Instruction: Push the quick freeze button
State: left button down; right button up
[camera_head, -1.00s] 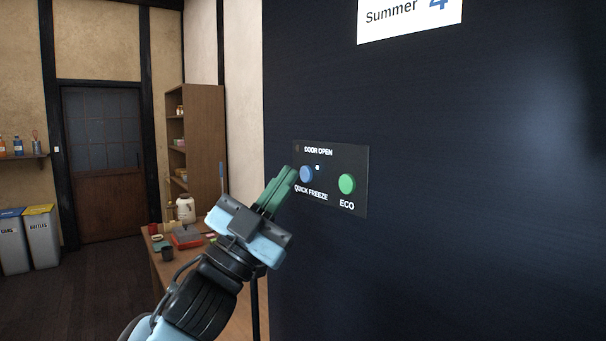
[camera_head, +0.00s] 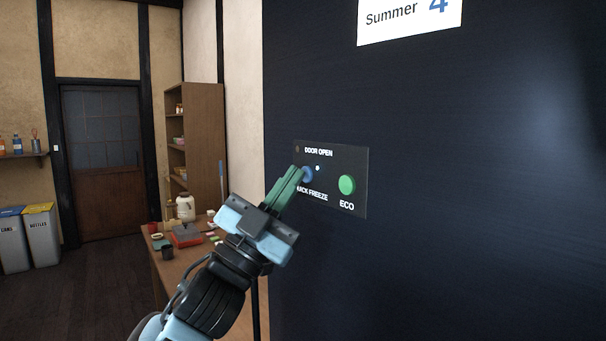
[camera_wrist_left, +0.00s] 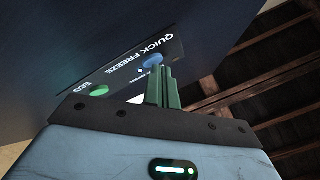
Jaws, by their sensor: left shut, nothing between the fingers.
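The blue quick freeze button (camera_head: 308,174) is on a dark control panel (camera_head: 330,206) on the front of a dark appliance. The green ECO button (camera_head: 347,185) is to its right. My left gripper (camera_head: 297,172) is shut and empty, its green fingertips at the left edge of the blue button in the head view, partly covering it and its label. In the left wrist view the blue button (camera_wrist_left: 152,61) shows just beyond the fingertips (camera_wrist_left: 163,70). I cannot tell whether they touch it. My right gripper is not in view.
The dark appliance front (camera_head: 450,240) fills the right side, with a white "Summer" sign (camera_head: 405,20) above. A wooden table (camera_head: 185,262) with several small items stands behind my left arm. A shelf unit (camera_head: 205,130) and bins (camera_head: 40,235) are further back.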

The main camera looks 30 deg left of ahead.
pick_arm(q)
jog(key=shift+s, duration=0.1)
jog(key=shift+s+a, duration=0.2)
jog(key=shift+s, duration=0.2)
jog(key=shift+s+a+p, duration=0.1)
jog(key=shift+s+a, duration=0.3)
jog(key=shift+s, duration=0.5)
jog(key=shift+s+a+p, duration=0.15)
jog(key=shift+s+a, duration=0.2)
jog(key=shift+s, duration=0.6)
jog(key=shift+s+a+p, duration=0.1)
jog(key=shift+s+a, duration=0.3)
jog(key=shift+s, duration=0.5)
